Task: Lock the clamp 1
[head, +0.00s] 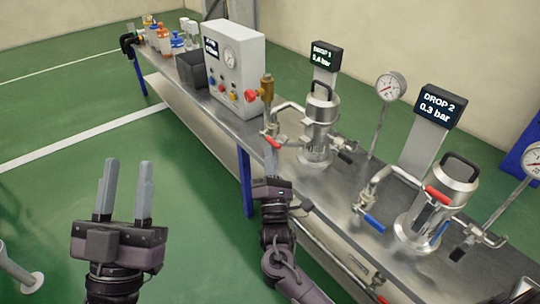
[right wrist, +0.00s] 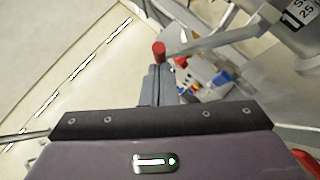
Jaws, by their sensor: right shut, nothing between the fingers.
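The DROP 1 vessel (head: 318,122) is a silver pot with a black top handle, upright on the metal bench. The shut fingers also show in the right wrist view (right wrist: 157,72). A black-gripped part (head: 345,156) sits at the vessel's right. My left gripper (head: 129,165) is open and empty above the floor.
The DROP 2 vessel (head: 442,195) stands to the right, with red and blue handles. A white control box (head: 222,65) and bottles (head: 164,40) are at the left of the bench (head: 222,112). A brass fitting (head: 268,90) rises behind my right gripper.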

